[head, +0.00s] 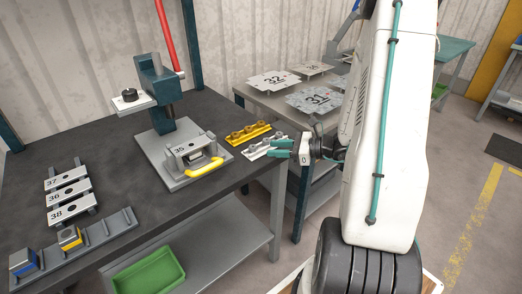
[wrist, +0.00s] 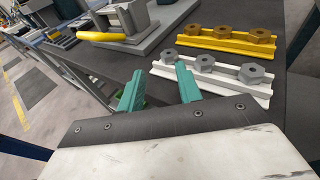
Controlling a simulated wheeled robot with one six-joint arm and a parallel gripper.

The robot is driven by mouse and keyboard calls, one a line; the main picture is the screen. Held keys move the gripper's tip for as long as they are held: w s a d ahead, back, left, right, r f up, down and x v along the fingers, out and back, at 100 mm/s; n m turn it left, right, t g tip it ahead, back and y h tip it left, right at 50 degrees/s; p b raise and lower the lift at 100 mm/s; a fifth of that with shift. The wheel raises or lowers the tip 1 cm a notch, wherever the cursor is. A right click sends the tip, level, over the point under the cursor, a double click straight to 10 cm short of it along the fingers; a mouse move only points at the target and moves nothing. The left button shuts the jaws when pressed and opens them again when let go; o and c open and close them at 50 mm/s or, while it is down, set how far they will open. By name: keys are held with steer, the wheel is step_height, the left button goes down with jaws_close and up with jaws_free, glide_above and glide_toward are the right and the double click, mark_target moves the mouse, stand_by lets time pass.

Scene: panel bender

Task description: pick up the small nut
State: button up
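Several grey hex nuts sit in a row on a white rack (wrist: 222,84) near the bench edge. The leftmost nut (wrist: 169,56) looks smallest in the wrist view, the middle nut (wrist: 205,64) a little larger, the rightmost nut (wrist: 251,73) largest; perspective may affect this. The white rack also shows in the head view (head: 257,152), partly behind my gripper (head: 274,149). In the wrist view my gripper (wrist: 160,70) has its two teal fingers apart with nothing between them. The fingers are close to the white rack's left end.
A yellow rack (head: 244,136) with bronze-coloured nuts lies behind the white one. A press fixture with a yellow handle (head: 206,172) stands to the left. A second table with numbered plates (head: 315,97) is beyond. A green bin (head: 148,272) sits below.

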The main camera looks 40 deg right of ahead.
mark_target(254, 146)
steer(key=shift+w+f+m+t, duration=0.25)
steer(key=shift+w+m+t, duration=0.05)
steer(key=shift+w, duration=0.55)
steer(key=x, duration=0.5)
steer(key=shift+w+d+f, duration=0.1)
steer(key=shift+d, duration=0.05)
steer(key=c, duration=0.7)
